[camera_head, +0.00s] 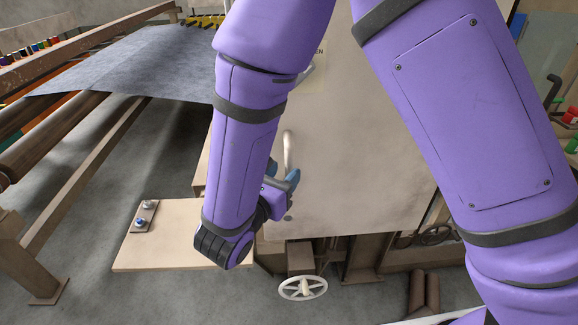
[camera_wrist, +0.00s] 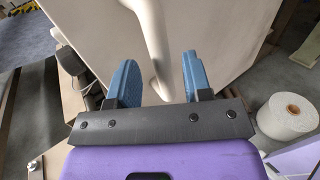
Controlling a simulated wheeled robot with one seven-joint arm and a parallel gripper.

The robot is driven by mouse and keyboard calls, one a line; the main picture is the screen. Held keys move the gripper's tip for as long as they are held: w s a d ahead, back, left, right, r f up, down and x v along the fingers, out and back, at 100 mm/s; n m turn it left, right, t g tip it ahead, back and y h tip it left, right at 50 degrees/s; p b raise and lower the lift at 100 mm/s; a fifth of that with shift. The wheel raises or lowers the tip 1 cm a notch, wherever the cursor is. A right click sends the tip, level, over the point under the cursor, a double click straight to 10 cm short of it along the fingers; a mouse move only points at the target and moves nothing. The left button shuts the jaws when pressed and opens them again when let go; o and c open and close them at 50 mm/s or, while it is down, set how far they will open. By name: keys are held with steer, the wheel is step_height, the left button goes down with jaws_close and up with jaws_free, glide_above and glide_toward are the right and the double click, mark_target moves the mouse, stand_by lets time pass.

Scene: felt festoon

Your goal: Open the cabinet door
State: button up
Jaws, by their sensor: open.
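The cabinet door (camera_head: 365,150) is a broad beige panel behind my purple arm, and it appears closed. Its pale bar handle (camera_head: 288,150) stands upright near the door's left side. The handle (camera_wrist: 155,40) also shows in the wrist view, running down to the gap between my fingers. My gripper (camera_head: 282,182) is at the handle's lower end, with its blue fingers apart. In the wrist view, my gripper (camera_wrist: 160,82) has one finger on each side of the handle's lower end, not closed on it. Contact cannot be told. My arm hides part of the door.
A beige board (camera_head: 180,235) with a small button box (camera_head: 143,216) juts out at the lower left. A white handwheel (camera_head: 303,288) is below the door. Grey felt (camera_head: 140,65) lies over a wooden frame at left. A white roll (camera_wrist: 291,115) stands at right.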

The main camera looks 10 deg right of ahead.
mark_target(287, 169)
steer(key=shift+x, duration=1.55)
jaws_close()
steer(key=shift+s, duration=0.1)
